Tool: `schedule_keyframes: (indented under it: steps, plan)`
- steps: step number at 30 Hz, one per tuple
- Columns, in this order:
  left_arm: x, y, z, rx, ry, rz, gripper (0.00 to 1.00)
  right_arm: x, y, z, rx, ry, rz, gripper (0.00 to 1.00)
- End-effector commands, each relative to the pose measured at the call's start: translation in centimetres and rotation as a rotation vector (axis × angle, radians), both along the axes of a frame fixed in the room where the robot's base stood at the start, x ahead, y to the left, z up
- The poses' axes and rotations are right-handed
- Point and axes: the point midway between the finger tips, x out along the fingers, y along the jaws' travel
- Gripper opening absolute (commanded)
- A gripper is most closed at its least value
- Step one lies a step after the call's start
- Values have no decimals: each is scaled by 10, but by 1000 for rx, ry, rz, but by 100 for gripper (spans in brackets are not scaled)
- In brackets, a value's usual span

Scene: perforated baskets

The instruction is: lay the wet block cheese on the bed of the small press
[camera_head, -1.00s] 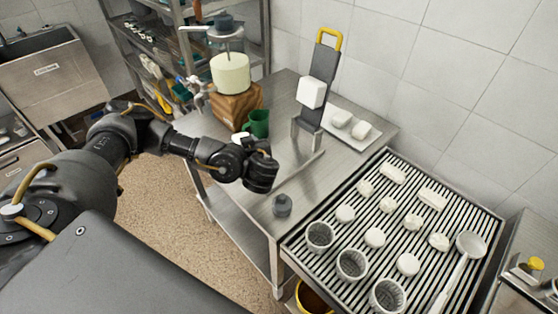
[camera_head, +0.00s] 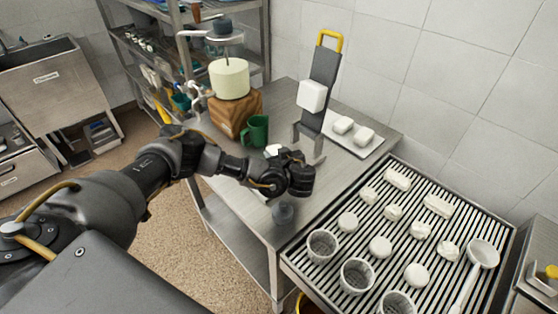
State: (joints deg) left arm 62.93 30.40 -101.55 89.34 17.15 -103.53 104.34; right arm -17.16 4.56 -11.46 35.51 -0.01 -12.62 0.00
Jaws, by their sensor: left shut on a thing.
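My left gripper (camera_head: 300,182) is shut above the near part of the steel table, seen mostly from behind. A small white piece (camera_head: 272,150) shows at its far side and appears to be held; most of it is hidden by the gripper and wrist. A screw press (camera_head: 223,42) with a cream cheese round (camera_head: 229,78) on a wooden block (camera_head: 236,112) stands at the table's far left. A grey upright board (camera_head: 322,75) with a yellow handle has a white block (camera_head: 311,95) against its face. I cannot tell which is the small press. My right gripper is out of view.
A green mug (camera_head: 257,130) stands by the wooden block. A tray (camera_head: 357,148) with two white pieces lies beside the board. A slatted drain rack (camera_head: 330,280) holds several white cheeses, cups and a ladle (camera_head: 482,254).

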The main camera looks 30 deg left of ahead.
Motion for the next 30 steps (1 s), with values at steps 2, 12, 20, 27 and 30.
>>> schedule_keyframes:
  steps: [2,12,20,27,30]
  plan:
    - [3,-2,-3,0,0,1,17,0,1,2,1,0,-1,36]
    - [3,-2,-35,-1,1,0,17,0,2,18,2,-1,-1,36]
    - [3,-2,-37,-1,1,0,17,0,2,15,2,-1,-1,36]
    - [3,-2,-37,0,2,1,72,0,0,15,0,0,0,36]
    - [3,-2,-37,0,2,1,72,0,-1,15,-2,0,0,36]
